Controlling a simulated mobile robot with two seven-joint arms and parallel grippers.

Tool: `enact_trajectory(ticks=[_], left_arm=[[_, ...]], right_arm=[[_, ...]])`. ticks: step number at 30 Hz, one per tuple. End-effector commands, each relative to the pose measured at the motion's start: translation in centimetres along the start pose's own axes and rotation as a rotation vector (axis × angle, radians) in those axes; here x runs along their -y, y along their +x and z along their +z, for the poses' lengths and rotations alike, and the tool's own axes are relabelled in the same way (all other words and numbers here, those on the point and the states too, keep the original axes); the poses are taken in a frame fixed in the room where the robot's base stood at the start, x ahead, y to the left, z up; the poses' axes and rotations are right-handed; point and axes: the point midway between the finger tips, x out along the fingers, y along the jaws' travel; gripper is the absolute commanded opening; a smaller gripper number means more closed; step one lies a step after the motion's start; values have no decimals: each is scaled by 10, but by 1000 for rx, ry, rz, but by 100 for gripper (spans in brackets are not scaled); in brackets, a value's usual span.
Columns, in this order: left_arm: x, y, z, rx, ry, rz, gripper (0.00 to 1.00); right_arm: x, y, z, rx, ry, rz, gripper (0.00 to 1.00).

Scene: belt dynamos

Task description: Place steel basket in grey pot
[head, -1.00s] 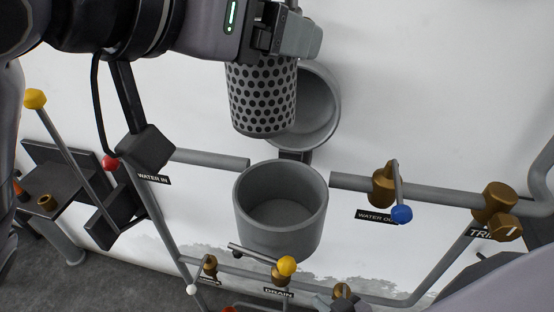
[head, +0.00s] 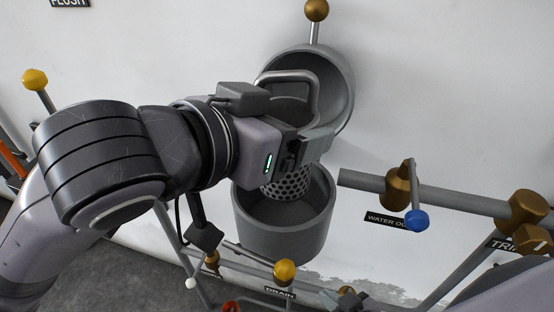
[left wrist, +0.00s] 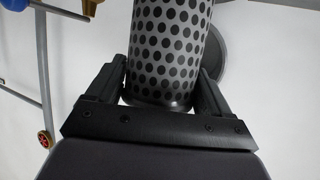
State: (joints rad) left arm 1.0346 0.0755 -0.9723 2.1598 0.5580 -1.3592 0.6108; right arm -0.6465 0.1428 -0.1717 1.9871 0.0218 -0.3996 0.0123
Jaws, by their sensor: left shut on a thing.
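The steel basket (head: 290,186) is a perforated metal cylinder with an arched handle (head: 290,77). My left gripper (head: 303,146) is shut on its upper part. The basket is roughly upright, and its lower end shows within the mouth of the grey pot (head: 283,235); I cannot tell how deep it is. The pot is open-topped and round, and my gripper hides part of its far rim. In the left wrist view the basket (left wrist: 170,45) is between both fingers of the left gripper (left wrist: 165,86). My right gripper (head: 350,300) is only partly visible at the bottom edge.
A round grey lid (head: 343,90) stands open behind the basket. To the right are a pipe and a bronze valve with a blue knob (head: 416,220). A yellow-knobbed lever (head: 285,270) is in front of the pot. Another yellow knob (head: 35,79) is at left.

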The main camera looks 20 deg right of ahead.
Motion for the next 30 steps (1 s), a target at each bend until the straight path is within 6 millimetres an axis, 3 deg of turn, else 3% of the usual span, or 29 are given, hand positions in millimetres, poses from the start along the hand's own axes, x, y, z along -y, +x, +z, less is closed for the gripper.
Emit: enact_trajectory(ticks=[16,30], left_arm=[[0,24,57,-2,-1,1,36],[0,26,63,-4,0,0,36]], right_arm=[[1,7,5,0,2,-6,0],[0,7,4,-3,0,-6,0]])
